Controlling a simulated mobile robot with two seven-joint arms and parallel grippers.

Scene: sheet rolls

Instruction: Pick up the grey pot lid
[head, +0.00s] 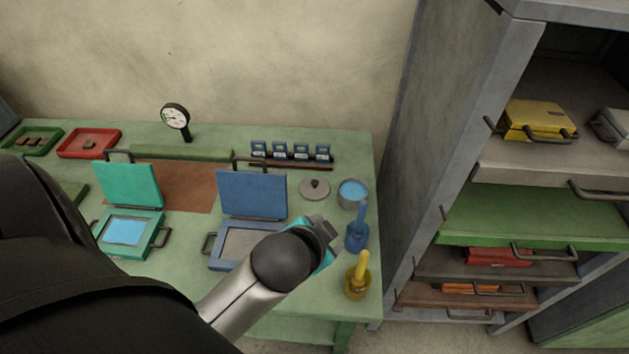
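The grey pot lid (305,191) is a round disc with a dark knob, lying flat on the green table near the back right. My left gripper (328,230) is below the lid in the head view, apart from it in the picture. The wrist hides most of this gripper, so its opening and anything between its fingers cannot be made out. My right gripper is not in view.
A grey pot with blue contents (352,194) stands right of the lid. A blue brush holder (356,238) and a yellow one (357,284) stand near the right edge. A blue open case (252,195) is to the left. Shelves (445,155) stand right of the table.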

